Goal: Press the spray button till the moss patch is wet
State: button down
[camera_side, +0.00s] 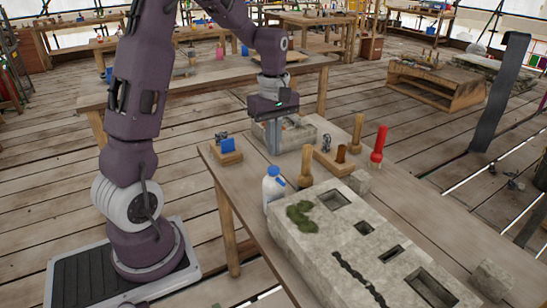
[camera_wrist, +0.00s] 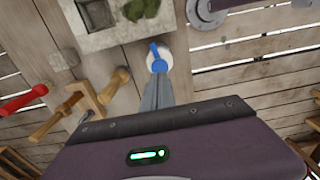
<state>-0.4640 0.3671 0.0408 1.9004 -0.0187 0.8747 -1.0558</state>
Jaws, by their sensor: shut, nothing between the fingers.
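The spray bottle (camera_side: 273,188) is white with a blue top and stands upright on the table beside the long stone block. In the wrist view the bottle (camera_wrist: 159,62) sits just past my fingertips, and its blue top faces the camera. The green moss patch (camera_side: 301,217) lies on the near left end of the stone block; it also shows in the wrist view (camera_wrist: 140,8). I cannot tell whether it is wet. My gripper (camera_side: 272,150) is shut and empty, pointing down behind the bottle in the side view. It also shows in the wrist view (camera_wrist: 157,82).
The carved stone block (camera_side: 345,245) has several square recesses and a dark crack. Wooden-handled tools (camera_side: 305,168), a red-handled tool (camera_side: 378,145) and a small stone cube (camera_side: 359,182) stand nearby. A grey stone slab (camera_side: 300,138) lies beside my gripper. A blue item on a wooden block (camera_side: 226,148) is at left.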

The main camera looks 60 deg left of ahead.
aim_at(273, 167)
jog(key=shift+f, duration=2.15)
jog(key=shift+f, duration=0.9)
notch_tip(273, 167, up, 14)
jog(key=shift+r, duration=0.1)
